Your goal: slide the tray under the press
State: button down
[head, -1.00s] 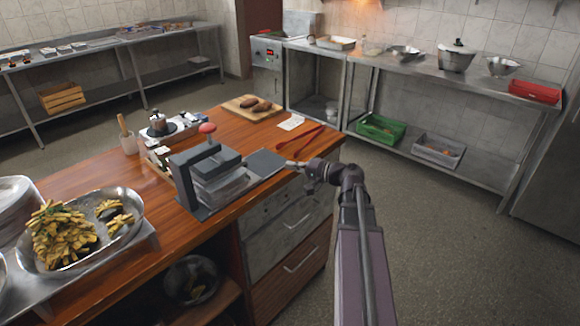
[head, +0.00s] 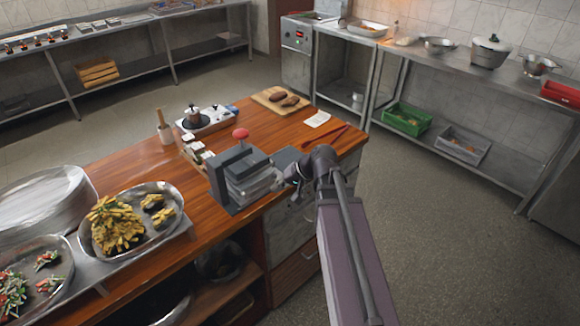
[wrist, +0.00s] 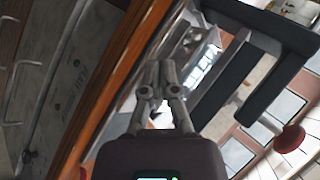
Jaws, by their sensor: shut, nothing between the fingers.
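The press (head: 238,180) is a dark grey frame with a red knob (head: 241,133), standing at the counter's near right edge. The tray (head: 286,156) is a flat grey plate close against the press's right side. How far it reaches under the press is hidden. My gripper (head: 289,176) is just right of the press, low by the tray's near end; whether it touches the tray cannot be told. In the wrist view my gripper's fingers (wrist: 158,72) are closed together and empty, with the press frame (wrist: 262,82) to their right.
A cutting board (head: 281,100) with dark pieces, a white paper (head: 317,119) and red tongs (head: 327,137) lie behind on the wooden counter. A burner unit (head: 205,121) stands behind the press. Food platters (head: 177,204) fill the left. Floor right of the counter is clear.

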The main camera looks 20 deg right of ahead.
jog(key=s+a+r+n+g+h+p, duration=0.3)
jog(key=s+r+h+p, duration=0.4)
jog(key=p, duration=0.5)
jog(key=shift+s+a+r+n+g+h, duration=0.3)
jog(key=shift+s+a+r+n+g, duration=0.1)
jog(key=shift+s+a+r+g, duration=0.25)
jog(key=shift+d, duration=0.1)
